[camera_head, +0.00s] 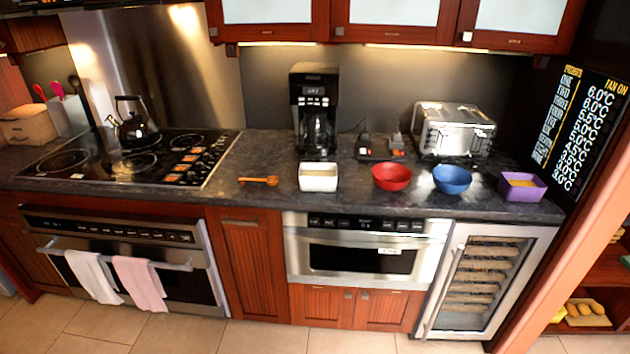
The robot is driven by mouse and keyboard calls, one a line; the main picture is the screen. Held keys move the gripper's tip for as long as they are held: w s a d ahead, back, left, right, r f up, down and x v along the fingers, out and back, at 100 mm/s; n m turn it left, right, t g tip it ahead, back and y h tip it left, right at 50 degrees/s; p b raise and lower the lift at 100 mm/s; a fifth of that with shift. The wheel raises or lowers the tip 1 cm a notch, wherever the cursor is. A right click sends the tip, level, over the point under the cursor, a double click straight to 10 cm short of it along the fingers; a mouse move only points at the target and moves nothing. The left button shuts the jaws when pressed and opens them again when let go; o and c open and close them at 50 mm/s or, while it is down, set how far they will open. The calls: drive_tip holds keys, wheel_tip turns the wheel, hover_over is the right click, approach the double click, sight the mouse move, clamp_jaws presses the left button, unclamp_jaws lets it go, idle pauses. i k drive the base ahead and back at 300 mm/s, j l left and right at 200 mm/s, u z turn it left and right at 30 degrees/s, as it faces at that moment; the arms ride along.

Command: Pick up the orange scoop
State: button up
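The orange scoop (258,181) lies flat on the dark stone counter, right of the cooktop and left of a white bowl. Its handle points left and its rounded end is at the right. Nothing touches or covers it. My gripper is not in view.
On the counter (240,205) stand a white bowl (318,177), a red bowl (391,177), a blue bowl (452,180) and a purple container (521,187). A coffee maker (315,105) and a toaster (454,130) stand behind. The cooktop (130,158) is left. The floor in front is clear.

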sight(270, 180)
drive_tip(key=i+j+u, duration=0.8)
drive_tip(key=i, duration=0.25)
drive_tip(key=i+j+u, duration=0.15)
drive_tip(key=i+u, duration=0.25)
drive_tip(key=i, duration=0.2)
drive_tip(key=i+u, duration=0.4)
drive_tip(key=i, duration=0.2)
